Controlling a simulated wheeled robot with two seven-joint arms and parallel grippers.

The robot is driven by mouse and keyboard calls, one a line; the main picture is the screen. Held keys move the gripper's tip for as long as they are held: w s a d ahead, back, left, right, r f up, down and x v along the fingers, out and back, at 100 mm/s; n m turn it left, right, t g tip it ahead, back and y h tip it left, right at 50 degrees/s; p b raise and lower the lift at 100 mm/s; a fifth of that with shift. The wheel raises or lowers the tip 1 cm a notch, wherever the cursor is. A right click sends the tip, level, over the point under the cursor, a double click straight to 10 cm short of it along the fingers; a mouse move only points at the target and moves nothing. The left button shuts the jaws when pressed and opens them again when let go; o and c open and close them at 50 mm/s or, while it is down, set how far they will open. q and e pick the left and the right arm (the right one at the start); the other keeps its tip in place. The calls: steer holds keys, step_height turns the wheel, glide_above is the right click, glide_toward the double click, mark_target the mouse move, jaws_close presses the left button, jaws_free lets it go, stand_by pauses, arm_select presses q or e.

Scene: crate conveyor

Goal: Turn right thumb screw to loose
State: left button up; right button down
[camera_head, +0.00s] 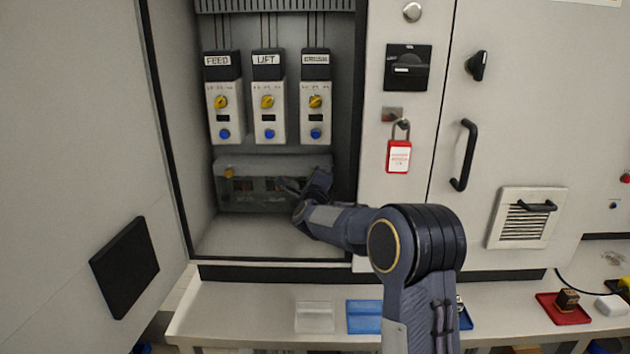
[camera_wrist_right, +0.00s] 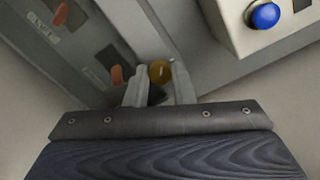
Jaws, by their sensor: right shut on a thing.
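The right thumb screw (camera_wrist_right: 160,71) is a brass-coloured knob, seen between the fingertips of my right gripper (camera_wrist_right: 159,80) in the wrist view. The gripper is shut on it. In the head view my right arm reaches into the open cabinet, and its hand hides that screw at the right end of the low panel (camera_head: 250,208). This panel has a clear cover. A similar left thumb screw (camera_head: 230,172) shows at its upper left. My left gripper is in neither view.
Modules with yellow knobs and blue buttons, including FEED (camera_head: 224,100) and LIFT (camera_head: 268,100), hang above the panel. The cabinet door (camera_head: 80,90) stands open at left. A red padlock (camera_head: 399,156) hangs right of the opening. The cabinet floor (camera_head: 260,240) is clear.

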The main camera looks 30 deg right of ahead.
steer(key=shift+f+n+p, duration=0.15)
steer(key=shift+n+p, duration=1.75)
steer(key=shift+n, duration=4.6)
steer(key=shift+f+n+p, duration=0.1)
steer(key=shift+n+p, duration=1.75)
steer(key=shift+n, duration=4.65)
steer(key=c, duration=1.2)
jaws_free()
steer(key=shift+c, duration=0.2)
steer(key=shift+s, duration=0.1)
